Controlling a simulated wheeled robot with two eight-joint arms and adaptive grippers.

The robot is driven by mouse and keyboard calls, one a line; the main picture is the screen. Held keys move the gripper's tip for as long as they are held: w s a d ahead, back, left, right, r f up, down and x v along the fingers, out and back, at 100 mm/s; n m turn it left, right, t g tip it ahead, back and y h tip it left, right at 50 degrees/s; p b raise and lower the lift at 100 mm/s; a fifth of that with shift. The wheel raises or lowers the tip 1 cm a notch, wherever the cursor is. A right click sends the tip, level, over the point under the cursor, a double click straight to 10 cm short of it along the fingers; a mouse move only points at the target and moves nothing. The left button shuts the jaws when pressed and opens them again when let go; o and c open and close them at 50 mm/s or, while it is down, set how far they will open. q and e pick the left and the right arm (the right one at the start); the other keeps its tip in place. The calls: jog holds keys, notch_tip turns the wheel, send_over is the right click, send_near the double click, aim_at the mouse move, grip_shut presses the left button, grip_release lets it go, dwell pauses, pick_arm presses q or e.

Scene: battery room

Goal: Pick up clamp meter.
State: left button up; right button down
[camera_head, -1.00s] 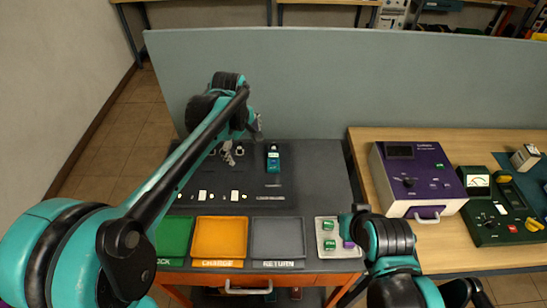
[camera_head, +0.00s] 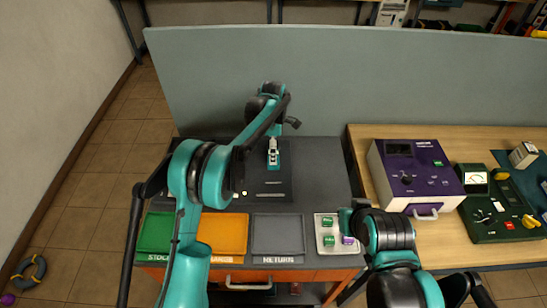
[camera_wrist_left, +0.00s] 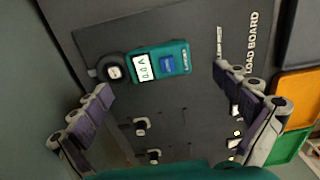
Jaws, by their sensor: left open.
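The clamp meter (camera_head: 273,166) is teal with a black jaw and lies on the dark load board. It is partly hidden behind my left gripper (camera_head: 273,148) in the head view. In the left wrist view the clamp meter (camera_wrist_left: 178,58) shows whole, with a lit display, a blue patch and a round jaw at the left. My left gripper (camera_wrist_left: 163,85) is open over it and empty; its fingers are apart beyond the two ends of the meter. My right arm is at the lower right; its dark end (camera_head: 347,220) is by the small tray, and its fingers cannot be made out.
Green (camera_head: 155,232), orange (camera_head: 232,235) and grey (camera_head: 277,235) trays line the front edge. A small tray (camera_head: 319,247) holds green and purple blocks. A grey partition (camera_head: 400,85) stands behind. A purple instrument (camera_head: 415,170) stands on the right bench.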

pick_arm(q)
notch_tip(320, 180, down, 5)
jog(key=shift+w+d+r+b, duration=0.1)
jog(key=shift+r+b, duration=0.05)
jog(key=shift+b, duration=0.45)
jog(key=c, duration=1.2)
jog(key=shift+s, duration=0.2)
jog(key=shift+r, duration=0.1)
